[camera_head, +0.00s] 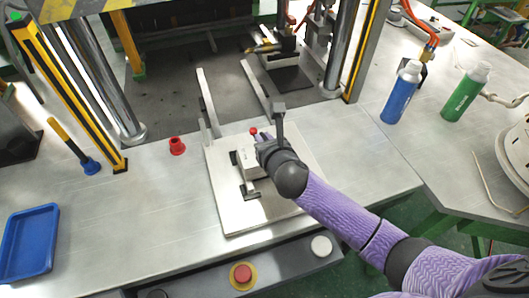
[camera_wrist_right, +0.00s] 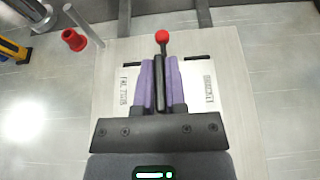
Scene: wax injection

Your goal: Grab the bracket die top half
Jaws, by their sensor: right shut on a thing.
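The bracket die (camera_head: 246,160) is a pale block with dark fittings on a light square plate (camera_head: 262,215) on the metal table. In the right wrist view its pale top (camera_wrist_right: 127,87) shows printed labels on both sides of my fingers. My right gripper (camera_head: 262,143) is over the die. In the right wrist view its purple fingers (camera_wrist_right: 160,72) are shut on an upright black bar of the die's top half. A red ball knob (camera_wrist_right: 162,36) stands just beyond the fingertips. I cannot tell whether the top half is lifted. My left gripper is not in view.
Two pale rails (camera_head: 208,100) run back from the plate into the machine. A red cup-like part (camera_head: 177,146) and a blue tray (camera_head: 28,245) lie to the left. Blue (camera_head: 401,93) and green (camera_head: 466,92) bottles stand on the right.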

